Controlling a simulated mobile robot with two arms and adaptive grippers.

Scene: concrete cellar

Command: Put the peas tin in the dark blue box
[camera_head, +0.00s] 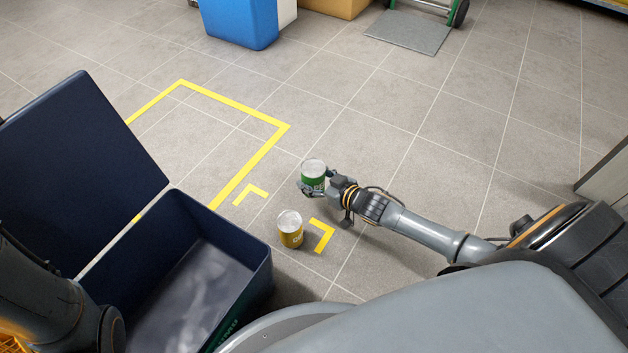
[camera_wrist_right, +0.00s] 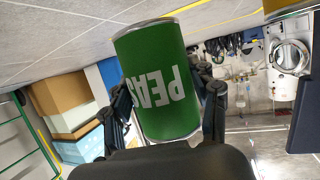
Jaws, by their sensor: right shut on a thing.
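The green peas tin (camera_head: 313,175) is held upright in my right gripper (camera_head: 316,187), above the floor to the right of the dark blue box. In the right wrist view the tin (camera_wrist_right: 158,82) shows its white "PEAS" lettering upside down, with the gripper's dark fingers (camera_wrist_right: 165,112) on both sides of it. The dark blue box (camera_head: 258,272) stands open at the lower left. Its lid (camera_head: 80,165) is raised on the left, and the part of its inside that I see looks empty. My left arm covers part of the box's left side; my left gripper is not in view.
A yellow tin (camera_head: 290,230) stands on the floor between the box and my right arm, beside yellow corner marks (camera_head: 325,236). A blue container (camera_head: 238,22), a cardboard-coloured box (camera_head: 337,7) and a hand truck (camera_head: 410,32) are at the back. The middle floor is clear.

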